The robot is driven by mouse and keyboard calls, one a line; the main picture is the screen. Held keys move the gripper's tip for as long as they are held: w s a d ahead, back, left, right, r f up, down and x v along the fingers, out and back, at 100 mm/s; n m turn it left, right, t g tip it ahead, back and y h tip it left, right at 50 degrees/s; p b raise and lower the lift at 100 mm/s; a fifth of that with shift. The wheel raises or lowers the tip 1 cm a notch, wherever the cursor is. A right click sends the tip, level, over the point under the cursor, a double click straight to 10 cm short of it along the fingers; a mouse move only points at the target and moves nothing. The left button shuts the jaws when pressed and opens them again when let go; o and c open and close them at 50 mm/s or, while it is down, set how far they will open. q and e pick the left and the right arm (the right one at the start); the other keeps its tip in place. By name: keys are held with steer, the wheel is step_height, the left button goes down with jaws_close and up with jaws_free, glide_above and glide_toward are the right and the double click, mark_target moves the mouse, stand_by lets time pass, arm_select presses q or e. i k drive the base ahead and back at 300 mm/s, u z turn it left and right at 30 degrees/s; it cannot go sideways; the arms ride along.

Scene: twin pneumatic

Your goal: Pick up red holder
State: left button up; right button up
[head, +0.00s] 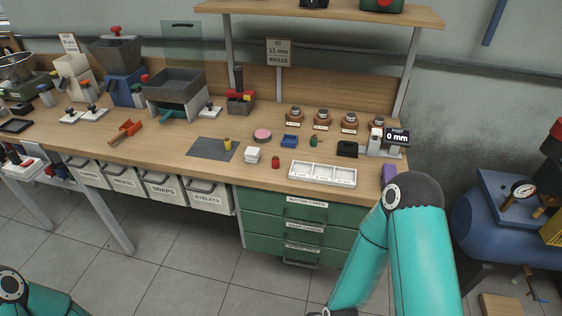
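A small red cylindrical piece (276,161) stands upright on the wooden bench near its front edge; it may be the red holder, but it is too small to be sure. A red-orange scoop-like piece (126,131) lies further left on the bench. A device with a red top part (240,98) stands at the back of the bench. My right arm rises at the lower right and bends back down out of the picture. Only a bit of my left arm shows at the lower left. Neither gripper is in view, and nothing is seen held.
A white sectioned tray (322,173), a white block stack (252,155), a blue block (290,141) and a pink disc (262,135) lie near the red cylinder. A grey mat (212,149) is left of them. Green drawers (297,222) are below. A blue tank (505,222) stands right.

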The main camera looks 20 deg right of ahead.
mark_target(276, 160)
steer(key=i, duration=0.9)
steer(key=u, duration=0.05)
